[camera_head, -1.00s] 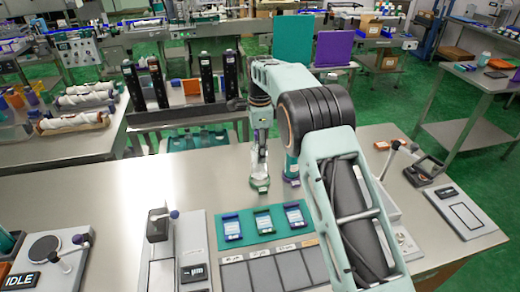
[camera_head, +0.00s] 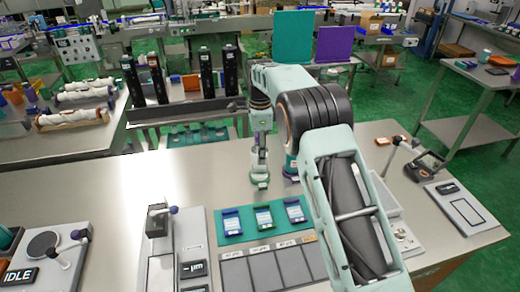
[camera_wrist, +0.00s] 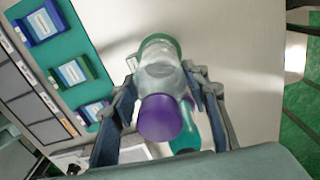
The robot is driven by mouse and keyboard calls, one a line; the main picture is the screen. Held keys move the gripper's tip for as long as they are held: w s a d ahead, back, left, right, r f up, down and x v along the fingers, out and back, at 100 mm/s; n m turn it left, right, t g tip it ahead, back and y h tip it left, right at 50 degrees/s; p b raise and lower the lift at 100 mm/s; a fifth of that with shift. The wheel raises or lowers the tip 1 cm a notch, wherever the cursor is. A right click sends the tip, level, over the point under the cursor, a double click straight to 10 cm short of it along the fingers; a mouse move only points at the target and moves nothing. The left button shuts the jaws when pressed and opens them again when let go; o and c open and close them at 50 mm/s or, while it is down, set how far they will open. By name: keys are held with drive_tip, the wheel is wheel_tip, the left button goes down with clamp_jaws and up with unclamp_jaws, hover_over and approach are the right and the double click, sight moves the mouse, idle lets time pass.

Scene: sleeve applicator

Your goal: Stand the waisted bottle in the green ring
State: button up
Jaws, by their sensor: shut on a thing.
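The waisted bottle (camera_wrist: 158,75) is clear with a purple cap (camera_wrist: 160,118). It stands about upright between the fingers of my gripper (camera_wrist: 160,82), which is shut on it. In the head view the clear bottle (camera_head: 261,165) shows below my gripper (camera_head: 260,150). The green ring (camera_head: 260,182) is at the bottle's base. In the wrist view the green ring (camera_wrist: 165,38) shows around the bottle's far end. I cannot tell whether the base rests fully down inside it.
A teal bottle (camera_head: 291,170) stands close to the right of the ring, partly hidden by my arm. The steel table is clear to the left of the ring.

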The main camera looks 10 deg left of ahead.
drive_tip(key=shift+f, duration=0.5)
drive_tip(key=o, duration=1.6)
drive_tip(key=shift+c, duration=0.2)
drive_tip(key=o, duration=0.5)
drive_tip(key=shift+r+p, duration=3.35)
drive_tip(key=shift+r, duration=1.2)
